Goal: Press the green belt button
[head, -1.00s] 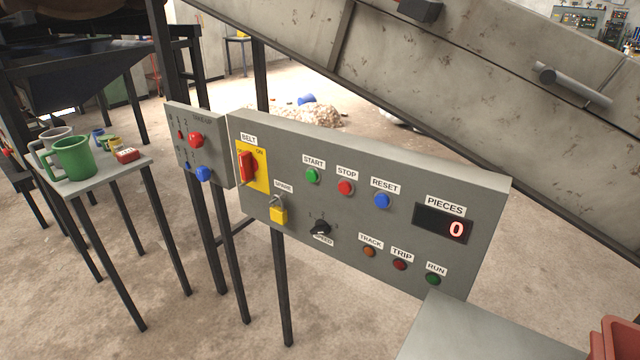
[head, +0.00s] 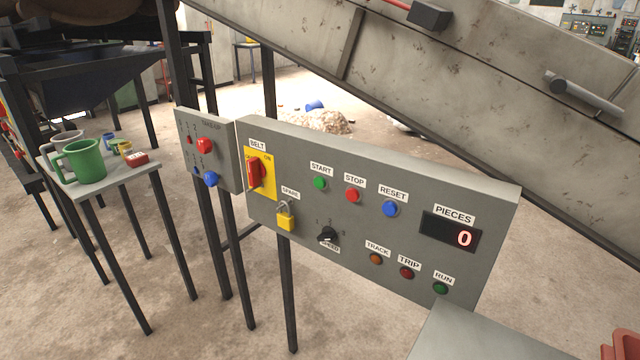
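The green button (head: 320,183) sits under the START label on the grey belt panel (head: 300,155), in the middle of the head view. The red STOP button (head: 353,196) and the blue RESET button (head: 390,208) are to its right. The red BELT switch (head: 255,172) on a yellow plate is at the panel's left. A dark green RUN lamp (head: 440,288) is low at the right. The PIECES display (head: 450,231) reads 0. Neither of my grippers is in view.
A smaller panel (head: 212,150) with red and blue knobs stands left of the belt panel. A side table (head: 118,178) with a green mug (head: 85,162) is at the left. A grey surface (head: 470,335) lies below the panel's right end. The conveyor (head: 440,90) slopes behind.

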